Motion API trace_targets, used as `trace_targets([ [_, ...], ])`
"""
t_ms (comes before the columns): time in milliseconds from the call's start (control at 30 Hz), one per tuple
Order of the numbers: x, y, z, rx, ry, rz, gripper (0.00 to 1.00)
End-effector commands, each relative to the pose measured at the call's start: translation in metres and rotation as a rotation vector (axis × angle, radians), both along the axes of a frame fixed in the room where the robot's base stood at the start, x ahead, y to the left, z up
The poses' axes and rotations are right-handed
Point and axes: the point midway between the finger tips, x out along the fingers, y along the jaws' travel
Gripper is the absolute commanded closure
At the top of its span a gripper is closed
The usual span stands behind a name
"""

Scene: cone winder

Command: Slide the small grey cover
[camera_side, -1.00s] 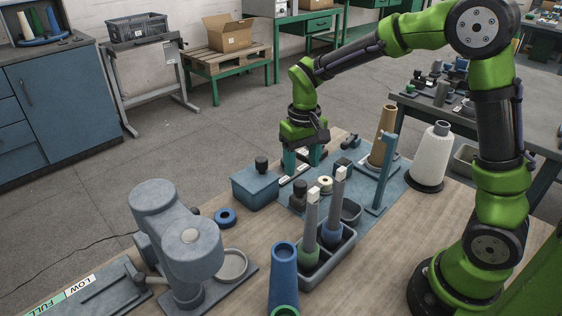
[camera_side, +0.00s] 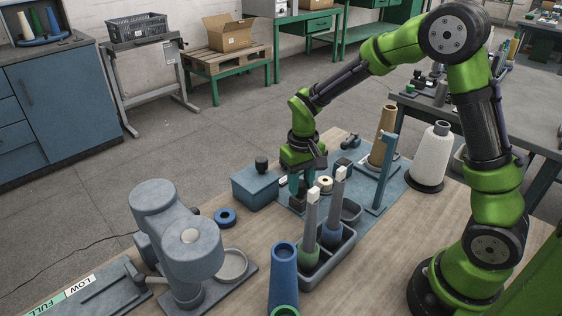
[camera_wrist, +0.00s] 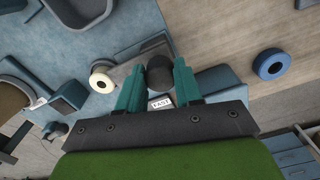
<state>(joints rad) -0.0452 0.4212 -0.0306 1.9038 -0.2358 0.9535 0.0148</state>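In the side view, the small grey cover's dark round knob (camera_side: 299,198) stands on the blue base plate, partly hidden by my fingers and a spindle. In the wrist view, the knob (camera_wrist: 160,72) sits between my fingertips, with a flat grey cover piece (camera_wrist: 128,65) running off to its left. My gripper (camera_side: 302,184) has come down over the knob. Its teal fingers (camera_wrist: 158,74) sit close against both sides of the knob, with no clear gap. A white label reading FAST (camera_wrist: 160,103) shows between the fingers.
Two upright spindles in a grey tray (camera_side: 345,243) stand just in front of my gripper. A white roll (camera_side: 326,184) and a blue post (camera_side: 385,170) are to the right.

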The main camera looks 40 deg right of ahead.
Motion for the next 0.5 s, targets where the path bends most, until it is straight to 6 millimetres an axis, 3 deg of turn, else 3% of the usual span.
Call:
trace_targets([
  [33, 0.000, 0.000, 0.000, 0.000, -0.001, 0.000, 0.84],
  [133, 0.000, 0.000, 0.000, 0.001, -0.001, 0.000, 0.99],
  [367, 0.000, -0.003, 0.001, 0.001, -0.001, -0.002, 1.00],
  [500, 0.001, -0.028, 0.001, -0.001, -0.002, -0.007, 1.00],
])
